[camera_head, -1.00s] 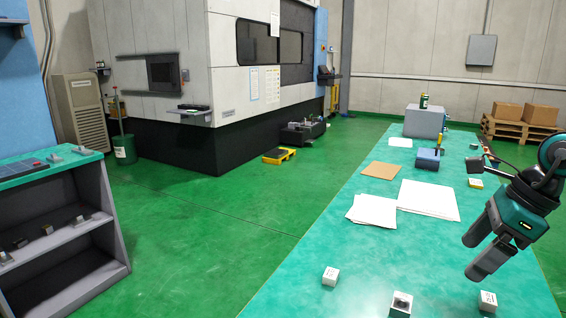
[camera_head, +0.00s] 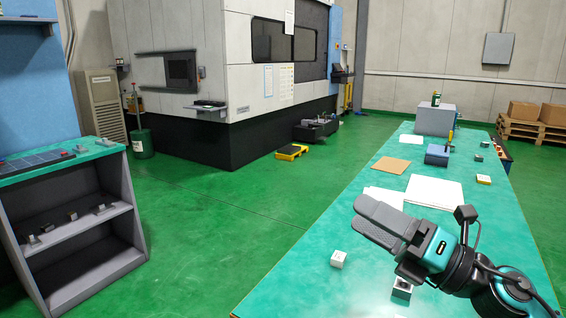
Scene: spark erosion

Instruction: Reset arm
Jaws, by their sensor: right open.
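My right gripper (camera_head: 359,214) is in the head view above the green-topped table (camera_head: 290,296). It points left, with its two grey fingers apart and nothing between them. The teal and black wrist and arm come in from the lower right. The gripper is empty and covers part of the white sheets (camera_head: 436,190) in the picture. A small white cube (camera_head: 338,259) lies on the table below the fingers. A second block (camera_head: 402,287) with a dark top is partly hidden beneath the wrist. My left gripper is not in view.
A brown sheet (camera_head: 391,165), a blue device (camera_head: 437,154) and a grey box (camera_head: 435,119) are farther along the table. A grey shelf unit (camera_head: 130,262) stands at the left. A large machine (camera_head: 205,60) stands behind. The green floor between is mostly clear.

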